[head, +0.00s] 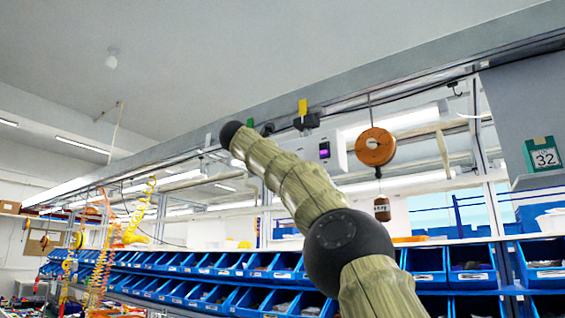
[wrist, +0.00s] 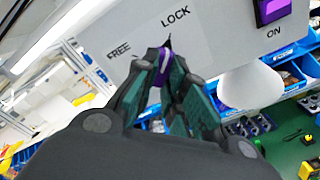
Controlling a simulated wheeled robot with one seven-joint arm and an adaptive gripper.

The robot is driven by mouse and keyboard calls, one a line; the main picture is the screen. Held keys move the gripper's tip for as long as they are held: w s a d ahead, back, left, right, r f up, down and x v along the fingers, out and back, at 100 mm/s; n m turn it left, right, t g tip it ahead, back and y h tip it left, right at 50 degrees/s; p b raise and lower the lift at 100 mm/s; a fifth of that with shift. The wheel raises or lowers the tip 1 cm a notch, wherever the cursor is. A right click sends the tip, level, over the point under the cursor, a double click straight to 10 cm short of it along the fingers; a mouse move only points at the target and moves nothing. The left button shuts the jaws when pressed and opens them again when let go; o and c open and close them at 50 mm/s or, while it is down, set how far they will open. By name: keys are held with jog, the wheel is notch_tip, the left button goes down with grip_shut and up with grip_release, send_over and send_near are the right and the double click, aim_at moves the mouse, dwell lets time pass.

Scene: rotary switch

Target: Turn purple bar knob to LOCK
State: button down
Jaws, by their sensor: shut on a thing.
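The purple bar knob (wrist: 153,76) is on a light grey panel (wrist: 215,35) in the wrist view, with a pale stripe along it. My gripper (wrist: 166,62) is shut on the knob, its two dark green fingers on either side. The fingers cover much of the knob, so its exact angle is hard to tell. The printed word LOCK (wrist: 175,17) stands above the knob and FREE (wrist: 119,50) to its upper left. In the head view the panel box (head: 336,152) shows behind my arm; the knob and gripper are hidden there.
A purple rocker switch (wrist: 272,10) marked ON sits right of the knob on the panel. A round wooden pulley (head: 375,147) hangs right of the box in the head view. Rows of blue bins (head: 470,278) stand below.

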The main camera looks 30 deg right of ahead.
jog(key=c, duration=1.5)
grip_release()
jog(key=v, duration=1.2)
jog(key=shift+w, duration=0.1)
